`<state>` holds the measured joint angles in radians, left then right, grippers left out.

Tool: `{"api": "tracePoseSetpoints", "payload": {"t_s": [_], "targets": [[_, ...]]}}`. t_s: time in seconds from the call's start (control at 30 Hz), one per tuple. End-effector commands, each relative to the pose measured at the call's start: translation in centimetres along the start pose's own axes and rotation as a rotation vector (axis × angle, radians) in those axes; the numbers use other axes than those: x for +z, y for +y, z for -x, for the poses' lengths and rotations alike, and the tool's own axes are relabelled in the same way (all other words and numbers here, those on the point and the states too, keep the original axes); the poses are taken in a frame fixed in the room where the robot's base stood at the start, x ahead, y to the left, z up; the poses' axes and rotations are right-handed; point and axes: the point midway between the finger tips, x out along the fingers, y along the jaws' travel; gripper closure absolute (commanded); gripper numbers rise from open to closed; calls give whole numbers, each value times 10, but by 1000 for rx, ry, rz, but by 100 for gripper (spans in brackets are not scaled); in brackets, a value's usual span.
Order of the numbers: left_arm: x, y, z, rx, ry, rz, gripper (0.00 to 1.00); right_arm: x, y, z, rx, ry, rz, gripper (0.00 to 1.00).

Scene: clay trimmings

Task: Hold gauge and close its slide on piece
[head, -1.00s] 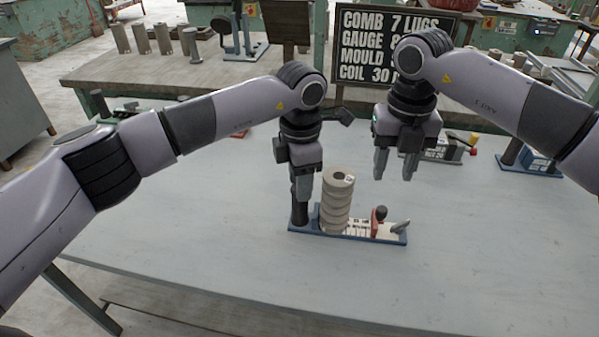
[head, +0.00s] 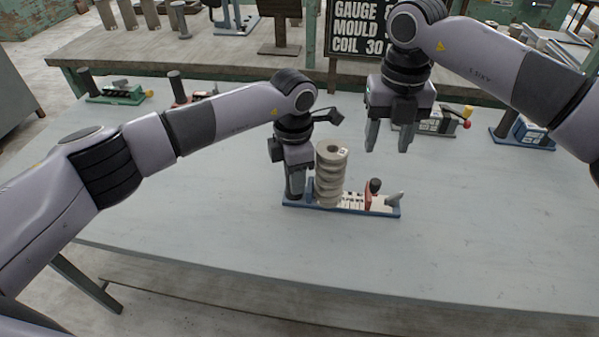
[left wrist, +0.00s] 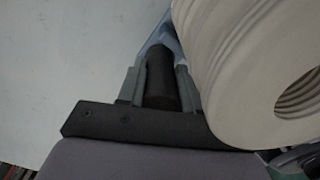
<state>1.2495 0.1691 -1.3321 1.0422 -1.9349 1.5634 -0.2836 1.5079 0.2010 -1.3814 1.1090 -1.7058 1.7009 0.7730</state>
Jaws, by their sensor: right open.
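The gauge (head: 352,208) is a blue base with a pale marked scale, lying on the table. Its slide (head: 368,196), reddish with a dark knob, stands right of the piece with a gap between them. The piece (head: 329,180) is a ribbed, hollow beige clay cylinder, upright at the gauge's left part; it fills the right of the left wrist view (left wrist: 245,60). My left gripper (head: 295,196) is down at the gauge's left end. In the left wrist view its fingers close on the black upright handle (left wrist: 161,80). My right gripper (head: 388,148) is open and empty, above and behind the slide.
Other tools stand at the table's back: a green one (head: 118,95), a grey one with a red knob (head: 440,122) and a blue one (head: 525,133). A chalkboard (head: 358,30) stands behind. The table (head: 450,230) is clear in front and right.

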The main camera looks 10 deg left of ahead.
Motion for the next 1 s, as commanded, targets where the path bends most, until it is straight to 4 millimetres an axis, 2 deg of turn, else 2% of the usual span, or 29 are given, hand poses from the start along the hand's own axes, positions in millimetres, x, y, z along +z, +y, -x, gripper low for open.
{"api": "tracePoseSetpoints", "payload": {"t_s": [0.23, 0.37, 0.8, 1.0], "targets": [[0, 0, 1, 0, -1, 1, 100, 0, -2, 0, 11, 4, -40, 50], [0, 0, 1, 0, -1, 1, 100, 1, -6, 1, 49, 21, -178, 50], [0, 0, 1, 0, -2, 1, 100, 6, -36, 8, 228, 195, -1002, 50], [0, 0, 1, 0, -2, 1, 100, 7, -48, 12, 268, 280, -1278, 50]]}}
